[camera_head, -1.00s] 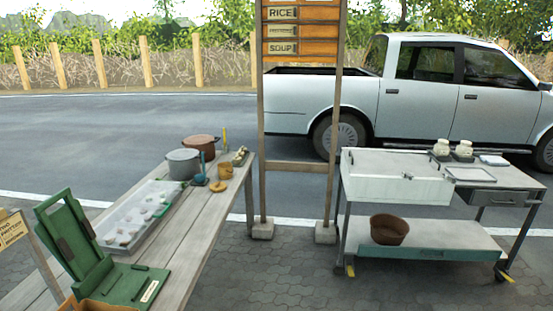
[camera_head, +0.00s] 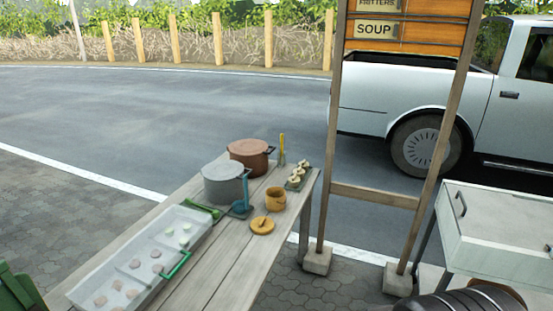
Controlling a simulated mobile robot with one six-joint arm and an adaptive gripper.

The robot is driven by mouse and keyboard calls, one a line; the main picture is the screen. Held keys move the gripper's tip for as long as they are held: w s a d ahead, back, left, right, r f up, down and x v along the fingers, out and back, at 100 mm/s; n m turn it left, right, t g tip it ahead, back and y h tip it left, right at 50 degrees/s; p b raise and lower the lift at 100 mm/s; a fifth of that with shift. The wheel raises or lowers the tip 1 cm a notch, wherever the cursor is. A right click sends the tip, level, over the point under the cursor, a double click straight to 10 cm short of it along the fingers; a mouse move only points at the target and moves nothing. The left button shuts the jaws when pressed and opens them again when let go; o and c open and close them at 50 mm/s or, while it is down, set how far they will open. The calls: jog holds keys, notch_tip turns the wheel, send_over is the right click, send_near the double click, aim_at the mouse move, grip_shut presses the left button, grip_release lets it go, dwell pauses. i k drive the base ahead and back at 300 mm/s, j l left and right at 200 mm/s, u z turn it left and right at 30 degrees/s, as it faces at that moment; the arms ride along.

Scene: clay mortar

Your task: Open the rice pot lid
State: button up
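Two lidded pots stand at the far end of the wooden table: a grey pot (camera_head: 224,188) and, just behind and to its right, a reddish-brown pot (camera_head: 251,157). Both lids look closed. No label on either pot tells me which holds rice. A small ochre pot (camera_head: 275,200) stands to their right, with a round ochre lid (camera_head: 262,225) lying flat on the table in front of it. My gripper's fingers do not show; only a dark ribbed part, probably of my arm, shows at the bottom right, well away from the pots.
The wooden table (camera_head: 236,268) holds a sectioned tray (camera_head: 135,262) with round pieces, a green-handled tool, a blue ladle (camera_head: 243,205) and small pale items (camera_head: 299,172). A sign stand (camera_head: 378,196) rises right of the table. A white cart (camera_head: 500,225) stands at right, with paving between.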

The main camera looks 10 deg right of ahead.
aim_at(248, 147)
jog(key=i+l, duration=0.25)
jog(key=i, duration=0.25)
jog(key=i+l+u, duration=0.1)
jog(key=i, duration=0.4)
jog(key=i+l, duration=0.4)
jog(key=i, duration=0.15)
jog(key=i+l, duration=0.25)
jog(key=i, duration=0.25)
jog(key=i+l+u, duration=0.1)
jog(key=i+l, duration=0.2)
jog(key=i, duration=0.2)
jog(key=i+j, duration=0.25)
jog(key=j, duration=0.05)
